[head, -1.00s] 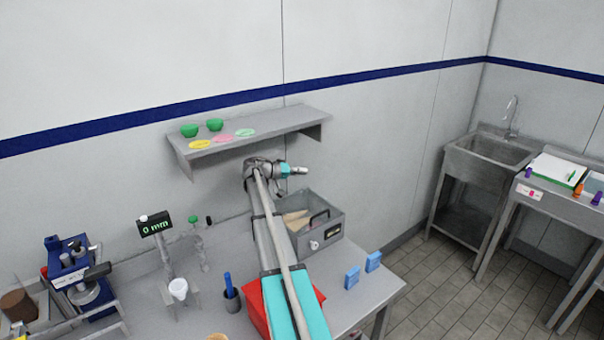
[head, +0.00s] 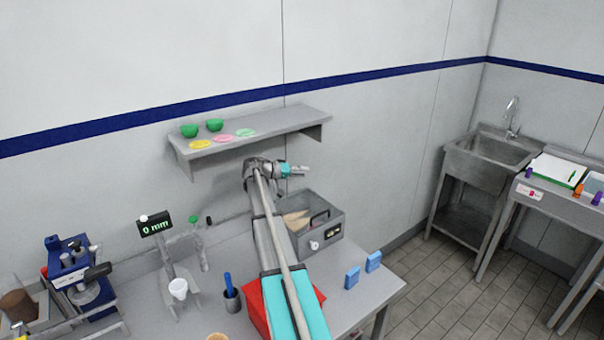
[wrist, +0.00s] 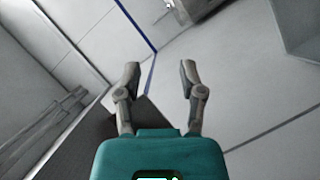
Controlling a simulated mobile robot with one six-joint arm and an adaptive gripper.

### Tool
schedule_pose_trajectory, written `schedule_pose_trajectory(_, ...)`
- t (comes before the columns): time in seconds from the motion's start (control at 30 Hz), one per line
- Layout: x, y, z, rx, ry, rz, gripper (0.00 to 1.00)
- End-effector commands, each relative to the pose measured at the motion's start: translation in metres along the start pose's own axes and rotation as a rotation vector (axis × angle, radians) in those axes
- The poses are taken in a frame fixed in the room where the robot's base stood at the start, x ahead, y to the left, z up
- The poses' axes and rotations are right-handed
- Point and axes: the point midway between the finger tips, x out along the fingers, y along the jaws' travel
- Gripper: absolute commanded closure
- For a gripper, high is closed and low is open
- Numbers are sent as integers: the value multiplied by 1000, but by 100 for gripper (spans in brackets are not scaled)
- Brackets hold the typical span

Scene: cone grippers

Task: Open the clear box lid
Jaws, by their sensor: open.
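I cannot tell the lid's exact position, and my arm hides the box's left side. My gripper (head: 302,171) is above and behind the box, clear of it, pointing right. In the wrist view my gripper (wrist: 160,78) is open, with nothing between its fingers.
A wall shelf (head: 255,140) with green bowls and coloured discs is close to my gripper's upper left. A red box (head: 252,308) is under my arm. Two blue blocks (head: 352,278) stand on the table's right part. A sink (head: 490,155) is further right.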

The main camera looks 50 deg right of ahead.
Motion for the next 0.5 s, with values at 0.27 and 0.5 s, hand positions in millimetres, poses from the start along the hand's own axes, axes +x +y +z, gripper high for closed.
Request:
schedule_pose_trajectory(0.27, -10, 0, 0, 0, 0, 0, 49)
schedule_pose_trajectory(0.5, -36, 1, -1, -1, 1, -1, 49)
